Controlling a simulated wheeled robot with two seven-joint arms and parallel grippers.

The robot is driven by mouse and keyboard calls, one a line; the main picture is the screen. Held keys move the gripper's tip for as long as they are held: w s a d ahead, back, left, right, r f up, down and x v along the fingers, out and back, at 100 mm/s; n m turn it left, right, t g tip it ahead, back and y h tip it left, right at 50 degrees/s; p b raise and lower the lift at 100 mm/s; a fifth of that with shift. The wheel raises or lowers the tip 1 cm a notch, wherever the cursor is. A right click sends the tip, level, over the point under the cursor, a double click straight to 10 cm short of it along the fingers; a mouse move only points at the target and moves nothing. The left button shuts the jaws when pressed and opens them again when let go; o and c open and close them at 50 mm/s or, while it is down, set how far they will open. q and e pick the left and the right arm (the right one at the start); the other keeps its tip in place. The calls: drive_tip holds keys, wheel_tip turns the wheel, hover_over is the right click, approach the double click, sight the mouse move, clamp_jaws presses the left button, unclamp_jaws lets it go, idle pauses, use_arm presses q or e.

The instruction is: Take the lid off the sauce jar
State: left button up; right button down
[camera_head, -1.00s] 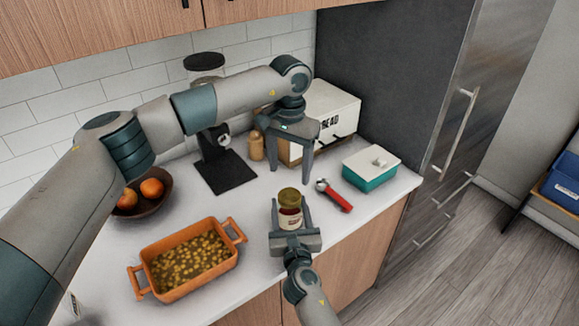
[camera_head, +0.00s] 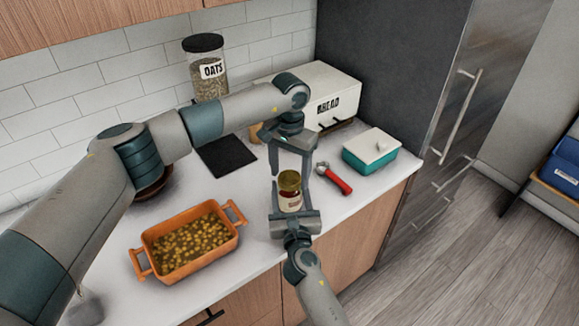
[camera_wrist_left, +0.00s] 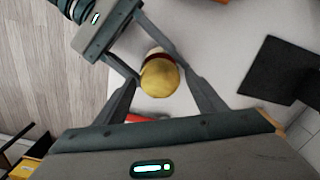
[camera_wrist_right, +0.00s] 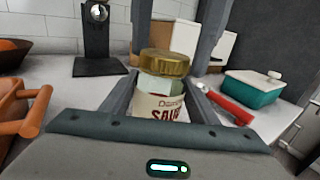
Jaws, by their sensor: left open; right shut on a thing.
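The sauce jar (camera_head: 290,199) stands upright at the counter's front edge, with a gold lid (camera_head: 289,178) on top. The jar's label also shows in the right wrist view (camera_wrist_right: 157,106), and the round lid shows from above in the left wrist view (camera_wrist_left: 160,78). My right gripper (camera_head: 290,204) is shut on the jar's body from the front. My left gripper (camera_head: 290,173) points down from above, open, with its fingers on either side of the lid. Whether the fingers touch the lid cannot be told.
An orange baking dish (camera_head: 146,237) stands left of the jar. A red-handled tool (camera_head: 334,178) lies close to the right, with a teal lidded box (camera_head: 370,158) beyond.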

use_arm(q)
drive_tip(key=shift+c, duration=0.6)
drive_tip(key=c, duration=1)
